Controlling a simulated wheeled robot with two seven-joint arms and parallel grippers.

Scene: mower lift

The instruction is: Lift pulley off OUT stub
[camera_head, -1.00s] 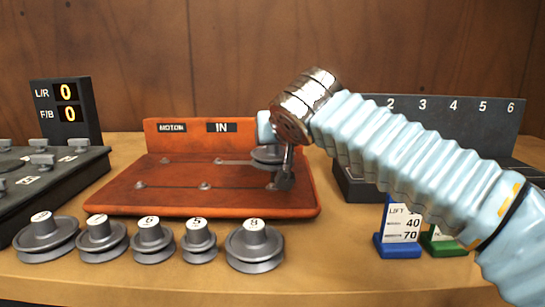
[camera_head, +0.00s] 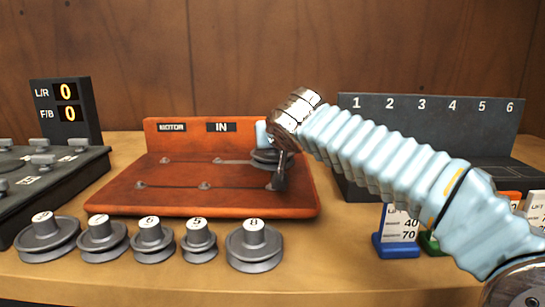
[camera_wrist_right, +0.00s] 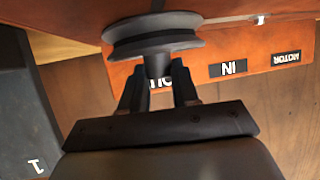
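The grey pulley (camera_head: 264,157) is at the back right of the orange mower deck (camera_head: 190,190). My right gripper (camera_head: 279,180) comes in from the right, and its wrist hides part of the pulley and the OUT label. In the right wrist view the pulley (camera_wrist_right: 152,32) is upside down, with its hub between the two fingers (camera_wrist_right: 158,75). Both fingers appear to touch the hub sides. My left gripper is out of view.
Several numbered pulleys (camera_head: 152,235) stand along the table's front edge. A black rack (camera_head: 430,125) numbered 1 to 6 stands at the right. A blue card stand (camera_head: 397,247) is in front of it.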

